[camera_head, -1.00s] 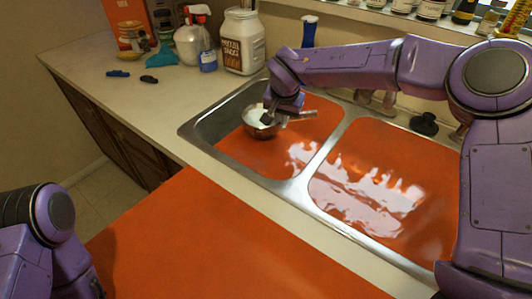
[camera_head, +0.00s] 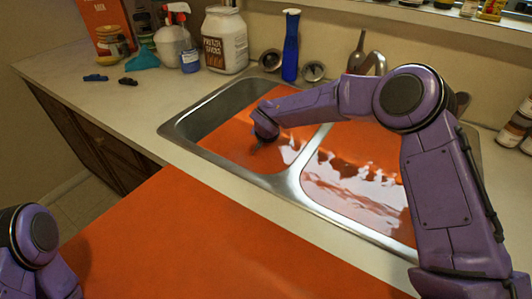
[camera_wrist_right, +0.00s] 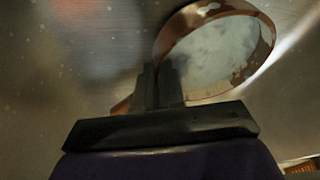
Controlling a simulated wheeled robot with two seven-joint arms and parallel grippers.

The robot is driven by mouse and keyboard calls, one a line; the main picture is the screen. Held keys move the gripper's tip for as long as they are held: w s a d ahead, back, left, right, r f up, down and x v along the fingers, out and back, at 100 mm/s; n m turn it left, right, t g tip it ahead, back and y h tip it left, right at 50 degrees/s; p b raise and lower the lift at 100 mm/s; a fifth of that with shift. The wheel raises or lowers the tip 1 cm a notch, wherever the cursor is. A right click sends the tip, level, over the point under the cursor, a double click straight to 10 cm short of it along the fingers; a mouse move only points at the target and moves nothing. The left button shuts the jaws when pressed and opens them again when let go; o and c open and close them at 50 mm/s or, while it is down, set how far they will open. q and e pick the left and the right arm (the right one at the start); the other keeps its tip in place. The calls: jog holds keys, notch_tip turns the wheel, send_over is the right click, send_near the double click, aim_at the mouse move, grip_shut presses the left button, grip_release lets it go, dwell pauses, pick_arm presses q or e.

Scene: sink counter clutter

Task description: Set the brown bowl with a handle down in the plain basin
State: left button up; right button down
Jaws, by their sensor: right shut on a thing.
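The brown bowl with a handle (camera_wrist_right: 262,45) shows in the right wrist view, with a brown rim and a pale, mottled inside. My right gripper (camera_wrist_right: 168,82) is shut on its near edge or handle; which part is hard to tell. Whether the bowl touches the basin is not clear. The right basin (camera_head: 350,190) lies beside it. My left gripper is out of view.
A blue bottle (camera_head: 291,45), a white jar (camera_head: 225,40) and a spray bottle (camera_head: 172,40) stand behind the sink. Two small dark items (camera_head: 110,79) lie on the left counter.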

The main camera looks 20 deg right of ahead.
jog(key=shift+s+r, duration=0.1)
jog(key=shift+r, duration=0.05)
jog(key=c, duration=1.2)
grip_release()
jog(key=shift+c, duration=0.2)
jog(key=v, duration=1.2)
jog(key=shift+s, duration=0.1)
